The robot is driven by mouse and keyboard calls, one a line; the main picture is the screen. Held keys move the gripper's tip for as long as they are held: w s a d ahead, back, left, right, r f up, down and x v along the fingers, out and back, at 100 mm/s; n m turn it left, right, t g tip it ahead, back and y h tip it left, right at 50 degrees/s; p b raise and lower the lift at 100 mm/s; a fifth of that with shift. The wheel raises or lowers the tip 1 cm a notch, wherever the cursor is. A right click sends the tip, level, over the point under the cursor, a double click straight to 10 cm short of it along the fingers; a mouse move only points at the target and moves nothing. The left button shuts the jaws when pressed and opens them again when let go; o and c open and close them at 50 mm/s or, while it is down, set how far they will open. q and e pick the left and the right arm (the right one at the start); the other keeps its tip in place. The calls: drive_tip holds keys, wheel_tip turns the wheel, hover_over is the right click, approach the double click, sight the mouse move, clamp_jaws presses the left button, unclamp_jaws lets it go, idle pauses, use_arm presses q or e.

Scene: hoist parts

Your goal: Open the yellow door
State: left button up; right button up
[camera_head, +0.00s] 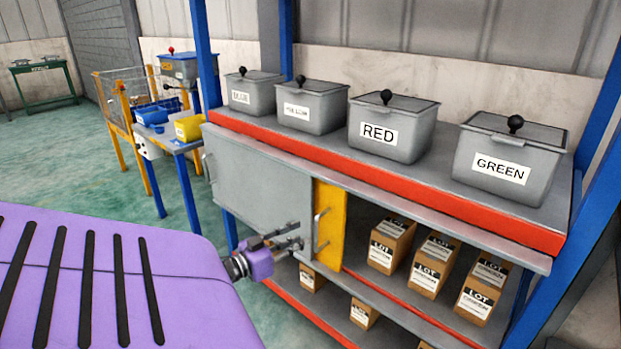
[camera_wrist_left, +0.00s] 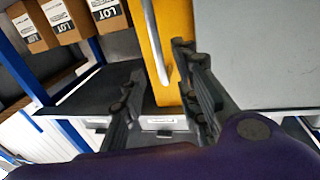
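The yellow door (camera_head: 329,222) is a narrow upright panel under the shelf's red-edged top, beside a grey panel (camera_head: 262,185). Its metal bar handle (camera_head: 319,231) stands upright on its face. My left gripper (camera_head: 299,235) is just left of the handle, in front of the grey panel's lower right corner. In the left wrist view the yellow door (camera_wrist_left: 176,40) and its handle (camera_wrist_left: 155,45) run down toward the gap between the two spread fingers (camera_wrist_left: 160,75). The fingers are open and not closed on the handle; exact contact is unclear. My right gripper is not in view.
Grey lidded bins labelled RED (camera_head: 392,127) and GREEN (camera_head: 511,160) stand with others on the shelf top. Several LOT boxes (camera_head: 391,243) sit on the shelf right of the door. A blue post (camera_head: 600,85) bounds the right side.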

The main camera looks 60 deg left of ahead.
use_arm(q)
drive_tip(key=s, duration=0.5)
drive_tip(key=shift+d, duration=0.25)
